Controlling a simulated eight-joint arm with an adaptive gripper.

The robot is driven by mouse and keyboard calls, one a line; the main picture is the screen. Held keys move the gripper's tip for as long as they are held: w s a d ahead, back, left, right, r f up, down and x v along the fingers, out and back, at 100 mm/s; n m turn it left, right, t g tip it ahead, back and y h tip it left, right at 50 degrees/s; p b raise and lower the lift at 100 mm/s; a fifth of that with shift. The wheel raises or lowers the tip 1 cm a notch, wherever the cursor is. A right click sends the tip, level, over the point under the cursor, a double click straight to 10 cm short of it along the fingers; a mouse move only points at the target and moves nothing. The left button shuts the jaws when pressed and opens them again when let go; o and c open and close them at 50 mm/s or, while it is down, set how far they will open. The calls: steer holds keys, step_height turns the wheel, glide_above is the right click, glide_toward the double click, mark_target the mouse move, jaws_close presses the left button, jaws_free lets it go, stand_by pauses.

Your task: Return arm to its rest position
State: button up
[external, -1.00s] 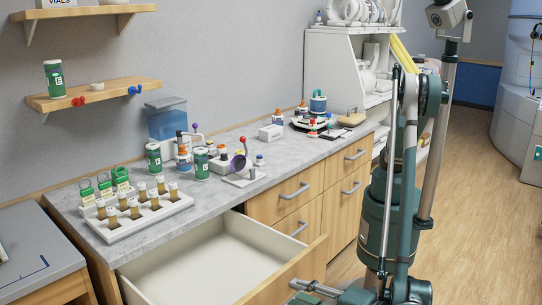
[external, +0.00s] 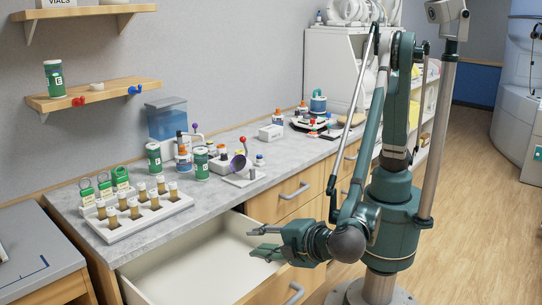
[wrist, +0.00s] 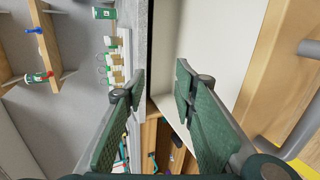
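My gripper (external: 262,244) is over the right part of the open drawer (external: 185,268) in the external view, pointing left. Its two fingers stand apart with nothing between them, so it is open and empty. In the wrist view my gripper (wrist: 160,90) shows both green fingers spread, with the pale drawer interior (wrist: 205,45) beyond and behind the right finger. My arm is folded, with the upper link upright and the forearm low beside the drawer fronts. Its base stands on the floor at the lower right.
The grey counter (external: 225,195) holds a white vial rack (external: 135,215), green bottles (external: 201,163) and a purple-cupped stand (external: 242,168). Wall shelves (external: 95,95) are at the left. A metal post (external: 437,130) stands close to my arm. Open floor (external: 480,200) lies to the right.

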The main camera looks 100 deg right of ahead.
steer(key=w+d+r+m+g+y, duration=0.15)
steer(key=d+r, duration=0.35)
steer(key=d, duration=1.1)
steer(key=s+d+r+m+g+y, duration=0.1)
steer(key=d+r+g+y, duration=0.2)
steer(key=d, duration=1.3)
steer(key=s+d+m+t+y+p, duration=0.2)
steer(key=s+d+m+y, duration=0.3)
steer(key=s+d, duration=1.5)
steer(key=shift+s+d+r+m+t, duration=0.3)
steer(key=shift+s+r+m, duration=0.2)
steer(key=shift+m, duration=0.35)
